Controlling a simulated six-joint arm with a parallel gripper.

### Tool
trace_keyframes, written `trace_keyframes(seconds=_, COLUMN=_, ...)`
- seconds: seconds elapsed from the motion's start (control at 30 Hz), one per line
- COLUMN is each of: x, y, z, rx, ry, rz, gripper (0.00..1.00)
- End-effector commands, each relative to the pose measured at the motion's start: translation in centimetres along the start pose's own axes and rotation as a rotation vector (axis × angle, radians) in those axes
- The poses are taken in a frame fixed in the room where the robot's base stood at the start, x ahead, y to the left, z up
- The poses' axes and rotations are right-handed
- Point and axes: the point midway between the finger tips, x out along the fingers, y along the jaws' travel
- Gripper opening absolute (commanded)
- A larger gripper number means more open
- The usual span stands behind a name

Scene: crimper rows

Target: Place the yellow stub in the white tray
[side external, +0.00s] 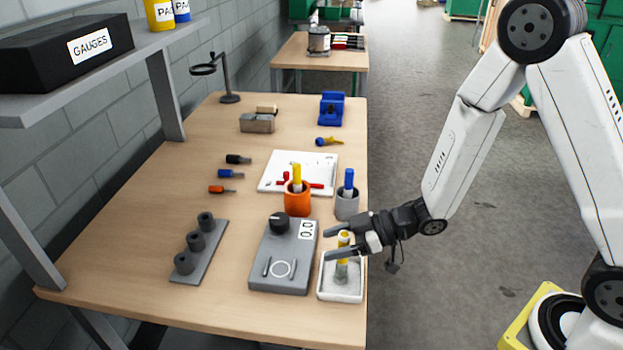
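The yellow stub (343,239) stands upright at the white tray (341,297), with a yellow upper part and a greyish lower part. Its lower end appears within the tray's outline, but I cannot tell whether it touches the tray floor. My gripper (330,244) reaches in from the right, level with the stub's upper part. One finger passes behind the stub and one in front, hiding a band of it. I cannot tell whether the fingers press on it.
A grey box with a black knob (279,223) sits just left of the tray. Behind are an orange cup (297,204) holding a yellow piece and a grey cup (347,207) holding a blue one. A grey holder (200,251) stands left. The front table area is clear.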

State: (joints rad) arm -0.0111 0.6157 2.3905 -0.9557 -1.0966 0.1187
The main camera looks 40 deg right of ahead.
Motion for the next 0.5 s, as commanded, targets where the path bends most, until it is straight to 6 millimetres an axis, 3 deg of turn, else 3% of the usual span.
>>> trace_keyframes(seconds=0.37, x=-0.1, y=0.0, z=-0.3, rx=0.0, ry=0.0, rz=0.0, gripper=0.67)
trace_keyframes(seconds=0.5, x=-1.1, y=0.1, z=-0.3, rx=0.002, ry=-0.001, rz=0.002, gripper=0.67)
